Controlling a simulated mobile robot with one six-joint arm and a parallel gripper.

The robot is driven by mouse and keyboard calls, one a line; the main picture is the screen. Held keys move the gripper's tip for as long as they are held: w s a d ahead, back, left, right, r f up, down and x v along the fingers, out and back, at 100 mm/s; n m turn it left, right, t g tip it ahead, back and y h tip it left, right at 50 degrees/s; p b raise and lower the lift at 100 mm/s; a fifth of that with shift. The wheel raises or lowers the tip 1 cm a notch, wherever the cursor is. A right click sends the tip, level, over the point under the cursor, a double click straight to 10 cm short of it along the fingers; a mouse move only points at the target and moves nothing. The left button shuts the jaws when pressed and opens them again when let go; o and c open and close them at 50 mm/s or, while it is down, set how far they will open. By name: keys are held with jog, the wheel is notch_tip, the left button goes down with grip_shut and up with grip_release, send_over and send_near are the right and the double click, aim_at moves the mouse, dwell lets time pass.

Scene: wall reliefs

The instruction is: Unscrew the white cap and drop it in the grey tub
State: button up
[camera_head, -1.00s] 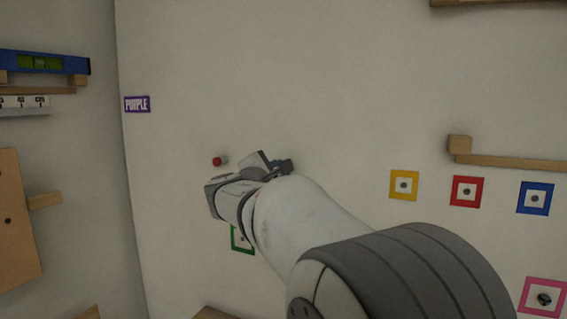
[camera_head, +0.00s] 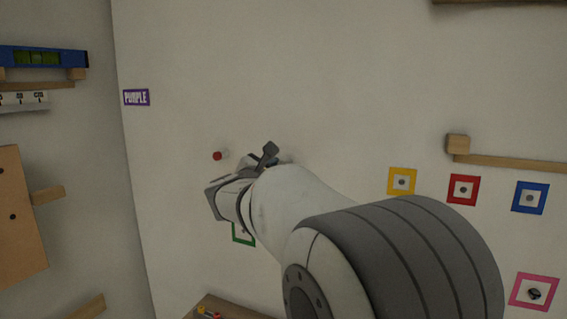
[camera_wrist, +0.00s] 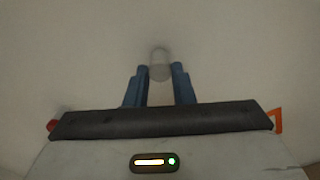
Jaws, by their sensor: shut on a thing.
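The white cap (camera_wrist: 160,70) shows in the wrist view as a pale round thing at the wall, between the tips of my gripper's two blue fingers. My gripper (camera_wrist: 159,74) is shut on it. In the head view my gripper (camera_head: 268,158) is up against the wall, and my own arm and wrist hide the cap and most of the fingers. Whether the cap is still on its thread cannot be seen. The grey tub is not in view.
A small red-ended peg (camera_head: 217,156) sticks out of the wall left of my gripper. A green frame (camera_head: 243,236) lies below my wrist. Yellow (camera_head: 402,182), red (camera_head: 463,190) and blue (camera_head: 530,197) frames are to the right, under a wooden ledge (camera_head: 510,160).

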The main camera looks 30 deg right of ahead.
jog(key=n+p, duration=0.2)
jog(key=n, duration=0.1)
jog(key=shift+r+p, duration=0.3)
jog(key=shift+f+n, duration=0.35)
jog(key=shift+n, duration=0.45)
jog(key=n+p, duration=0.1)
jog(key=n, duration=0.4)
jog(key=o, duration=0.6)
jog(key=shift+c, duration=0.2)
